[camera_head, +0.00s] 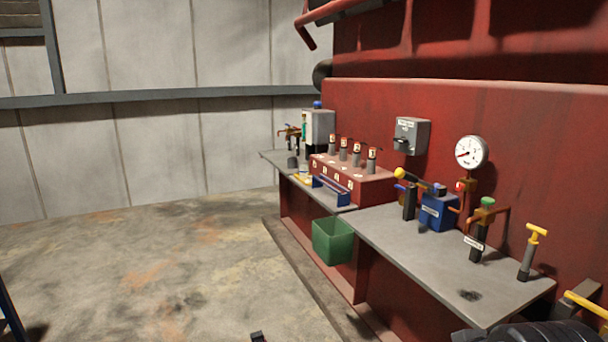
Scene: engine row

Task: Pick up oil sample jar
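I cannot make out an oil sample jar for certain. At the far end of the bench, small items stand close together around a grey box (319,127), among them a slim green item (304,123) and a blue-topped item (317,105). They are too small to tell apart. My gripper cannot be recognised in this view. A small dark piece shows at the bottom edge, and I cannot tell what it is.
A grey bench (410,245) runs along the red engine wall. It carries a red block (352,183) with several levers, a blue valve (438,211), a green-topped valve (481,230) and a yellow T-handle (531,252). A green bin (332,242) hangs in front. The floor left is clear.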

